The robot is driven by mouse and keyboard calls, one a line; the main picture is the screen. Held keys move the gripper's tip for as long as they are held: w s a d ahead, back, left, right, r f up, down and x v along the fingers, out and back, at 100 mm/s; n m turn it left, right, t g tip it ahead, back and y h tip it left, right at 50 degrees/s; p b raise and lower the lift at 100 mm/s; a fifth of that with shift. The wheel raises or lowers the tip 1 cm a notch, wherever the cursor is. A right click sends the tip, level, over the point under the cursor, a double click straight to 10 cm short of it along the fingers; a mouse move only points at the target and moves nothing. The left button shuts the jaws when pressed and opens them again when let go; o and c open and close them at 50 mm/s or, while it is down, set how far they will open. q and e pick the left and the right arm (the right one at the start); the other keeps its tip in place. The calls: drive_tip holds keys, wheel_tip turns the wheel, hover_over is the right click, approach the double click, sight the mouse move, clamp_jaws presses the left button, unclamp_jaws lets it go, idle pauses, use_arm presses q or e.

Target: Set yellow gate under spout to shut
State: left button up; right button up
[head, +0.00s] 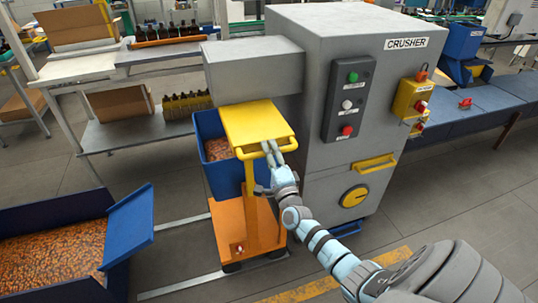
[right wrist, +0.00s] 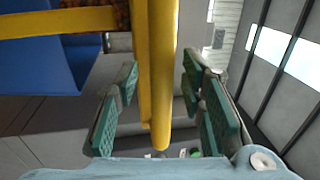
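The yellow gate (head: 257,121) is a flat plate just under the grey spout box (head: 250,68) on the crusher's left side. A yellow bar runs along its front edge. My right gripper (head: 270,147) is at this bar. In the right wrist view, a yellow bar (right wrist: 161,80) passes between the green-padded fingers of my right gripper (right wrist: 158,115). The fingers stand apart, with gaps on both sides of the bar, so the gripper is open around it. My left gripper is not in view.
The grey crusher (head: 345,110) stands right of the gate. A blue bin (head: 207,130) with brown contents stands below and behind it. An orange cart (head: 245,228) is underneath. Another blue bin (head: 138,225) is at left.

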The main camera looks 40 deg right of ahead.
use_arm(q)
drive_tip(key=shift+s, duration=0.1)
use_arm(e)
drive_tip(key=shift+w+r, duration=0.1)
clamp_jaws()
